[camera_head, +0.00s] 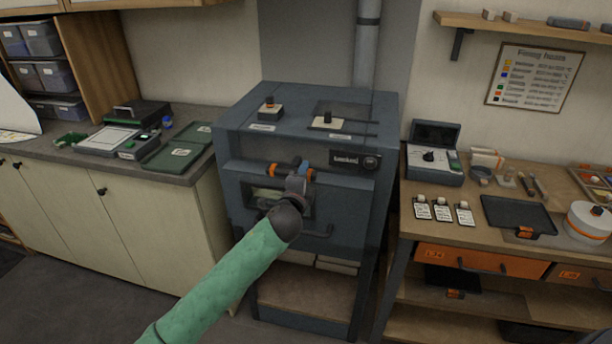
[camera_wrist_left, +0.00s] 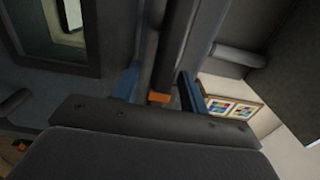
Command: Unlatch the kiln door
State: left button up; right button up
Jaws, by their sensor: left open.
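The kiln (camera_head: 342,203) is a dark blue-grey box with a door and small window (camera_head: 262,196) on its front; part of the window shows at the upper left in the wrist view (camera_wrist_left: 62,30). A latch bar with orange marks (camera_head: 273,170) lies near the top of the door. My left gripper (camera_head: 296,166) is at this latch, open. In the wrist view a dark bar with an orange mark (camera_wrist_left: 160,97) lies between its two blue fingers, with gaps visible beside it. I cannot tell whether either finger touches it. My wrist hides part of the door. My right gripper is not in view.
Two small blocks with knobs stand on the kiln top (camera_head: 350,101). A counter (camera_head: 185,178) is at the left and a wooden workbench (camera_head: 412,230) at the right. The floor in front is clear.

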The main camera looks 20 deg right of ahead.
pick_arm(q)
jog(key=shift+b+v, duration=0.75)
jog(key=shift+v, duration=1.9)
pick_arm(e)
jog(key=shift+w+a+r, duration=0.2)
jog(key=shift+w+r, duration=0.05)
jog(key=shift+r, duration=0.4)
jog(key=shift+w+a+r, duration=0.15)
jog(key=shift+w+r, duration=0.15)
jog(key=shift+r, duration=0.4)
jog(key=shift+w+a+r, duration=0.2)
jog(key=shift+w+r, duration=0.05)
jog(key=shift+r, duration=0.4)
